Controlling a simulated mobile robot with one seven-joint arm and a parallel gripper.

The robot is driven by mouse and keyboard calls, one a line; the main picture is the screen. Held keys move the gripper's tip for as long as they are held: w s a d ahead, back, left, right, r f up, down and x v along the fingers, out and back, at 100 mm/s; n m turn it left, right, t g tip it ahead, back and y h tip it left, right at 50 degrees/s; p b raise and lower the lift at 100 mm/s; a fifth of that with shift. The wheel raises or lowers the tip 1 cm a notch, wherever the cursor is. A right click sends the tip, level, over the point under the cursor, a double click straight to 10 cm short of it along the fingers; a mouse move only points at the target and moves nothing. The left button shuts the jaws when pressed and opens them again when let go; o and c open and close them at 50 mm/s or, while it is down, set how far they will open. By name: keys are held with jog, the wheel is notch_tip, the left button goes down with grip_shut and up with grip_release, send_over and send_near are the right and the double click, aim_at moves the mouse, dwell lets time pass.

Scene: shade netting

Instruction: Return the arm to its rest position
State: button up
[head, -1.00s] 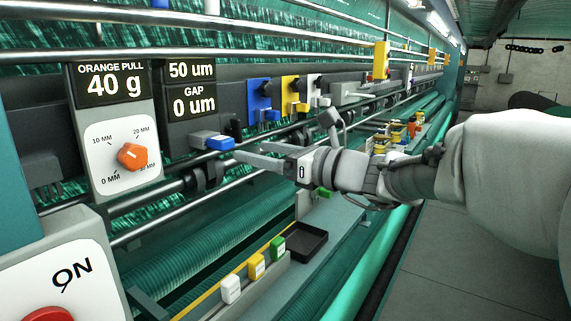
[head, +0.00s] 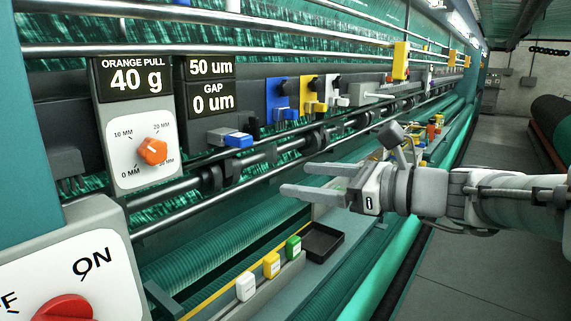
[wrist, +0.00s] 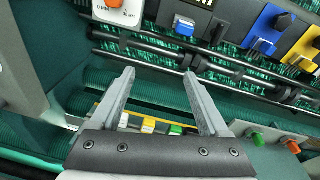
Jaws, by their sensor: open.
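My gripper (head: 290,181) is open and empty in the head view, its two grey fingers pointing left in front of the machine's rails. It also shows in the wrist view (wrist: 158,76), with clear space between the fingertips. My arm extends in from the right edge of the head view. A blue block (head: 238,140) sits on a grey holder at the machine, up and left of the fingertips and apart from them. The same block shows beyond the right finger in the wrist view (wrist: 185,27).
White (head: 246,287), yellow (head: 271,264) and green (head: 293,248) blocks stand in a row below my gripper, beside a black tray (head: 322,243). An orange dial (head: 153,151) and a red switch knob (head: 64,308) are at left. The grey floor (head: 470,270) at right is clear.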

jog(key=s+f+n+g+h, duration=0.4)
jog(key=s+f+n+h, duration=0.2)
jog(key=s+f+n, duration=0.55)
jog(key=s+d+f+n+h, duration=0.5)
jog(key=d+n, duration=0.4)
jog(key=n, duration=0.2)
jog(key=shift+s+d+h, duration=0.4)
jog(key=shift+s+h, duration=0.15)
jog(key=shift+h, duration=0.65)
jog(key=shift+n, duration=0.25)
jog(key=shift+c, duration=0.3)
